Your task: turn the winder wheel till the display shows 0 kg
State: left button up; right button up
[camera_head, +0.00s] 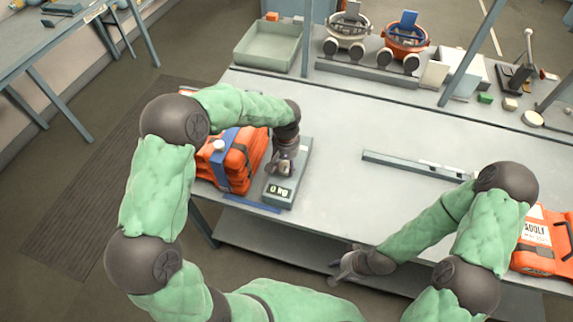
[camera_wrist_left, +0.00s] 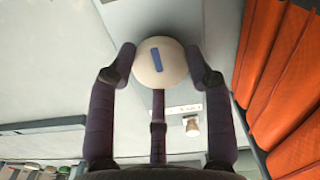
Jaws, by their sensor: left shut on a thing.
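The winder wheel (camera_wrist_left: 160,62) is a round cream knob with a blue mark on top, seen in the left wrist view. My left gripper (camera_wrist_left: 161,66) is shut on it, with fingers at both sides of its rim. In the head view the left gripper (camera_head: 279,168) points down over the grey scale unit (camera_head: 300,165) and hides the wheel. The display (camera_head: 279,191) at the unit's front end appears to read 0 kg. My right gripper (camera_head: 345,268) hangs by the table's front edge, away from the unit; its fingers are too small to judge.
An orange case (camera_head: 245,160) with a blue strap stands just left of the scale unit. A grey bar (camera_head: 415,165) lies on the table to the right. Another orange case (camera_head: 540,243) is at the far right. The table (camera_head: 335,200) between is clear.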

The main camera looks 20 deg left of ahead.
aim_at(286, 165)
pick_arm(q)
jog(key=shift+w+a+r, duration=0.15)
jog(key=shift+w+r, duration=0.15)
jog(key=shift+w, duration=0.1)
jog(key=o, duration=1.1)
jog(key=shift+a+f, duration=0.1)
jog(key=shift+f, duration=0.1)
jog(key=shift+s, duration=0.15)
notch_tip(286, 165, up, 12)
